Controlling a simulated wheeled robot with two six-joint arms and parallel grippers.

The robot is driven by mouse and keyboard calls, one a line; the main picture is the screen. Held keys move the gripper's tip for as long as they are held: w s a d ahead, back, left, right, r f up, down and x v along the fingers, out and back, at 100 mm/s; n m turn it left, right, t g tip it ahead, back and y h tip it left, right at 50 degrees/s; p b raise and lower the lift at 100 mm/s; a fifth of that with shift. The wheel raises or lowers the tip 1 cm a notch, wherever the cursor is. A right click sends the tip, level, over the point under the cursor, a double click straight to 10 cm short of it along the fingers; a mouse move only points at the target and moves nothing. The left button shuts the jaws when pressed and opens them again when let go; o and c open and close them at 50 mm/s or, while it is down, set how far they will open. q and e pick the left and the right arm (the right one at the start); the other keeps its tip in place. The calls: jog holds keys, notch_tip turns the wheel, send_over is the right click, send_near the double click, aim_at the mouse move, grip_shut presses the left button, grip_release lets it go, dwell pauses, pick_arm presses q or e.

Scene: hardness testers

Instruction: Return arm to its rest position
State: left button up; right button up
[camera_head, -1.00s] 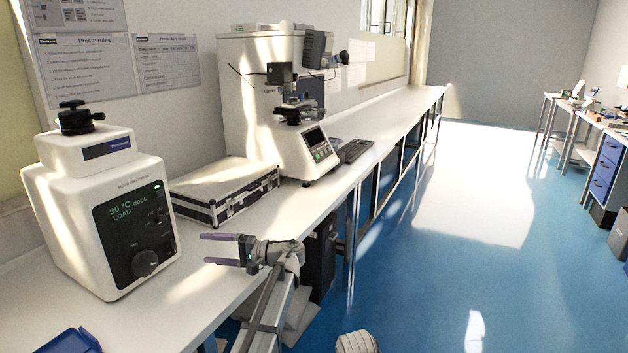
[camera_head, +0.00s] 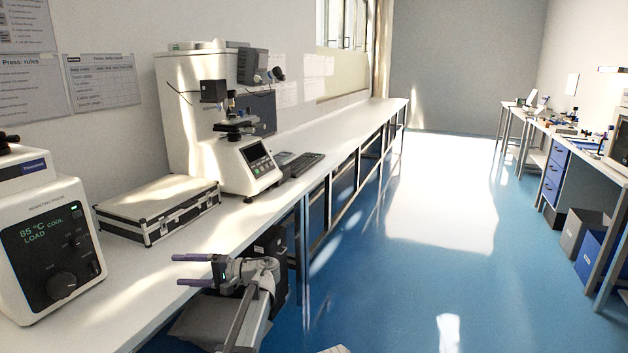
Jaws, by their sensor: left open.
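My left gripper (camera_head: 194,270) is open and empty. Its two purple fingers point left, over or just beside the front edge of the white bench (camera_head: 140,312); I cannot tell how high above it they are. My left arm (camera_head: 248,312) comes up from the bottom of the view, bent at the wrist. My right gripper is not in view.
A white mounting press (camera_head: 45,245) reading 85 °C stands at left. Another bench with blue drawers (camera_head: 553,172) stands far right.

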pick_arm(q)
jog(key=s+d+r+m+h+p, duration=0.2)
jog(key=s+d+m+h+p, duration=0.1)
jog(key=s+d+h+p, duration=1.3)
jog(key=s+d+p, duration=0.7)
jog(key=s+d, duration=0.4)
jog(key=s, duration=0.1)
jog(key=shift+d+m+h, duration=0.3)
jog(key=shift+h, duration=0.1)
jog(key=shift+s, duration=0.1)
jog(key=shift+c, duration=0.2)
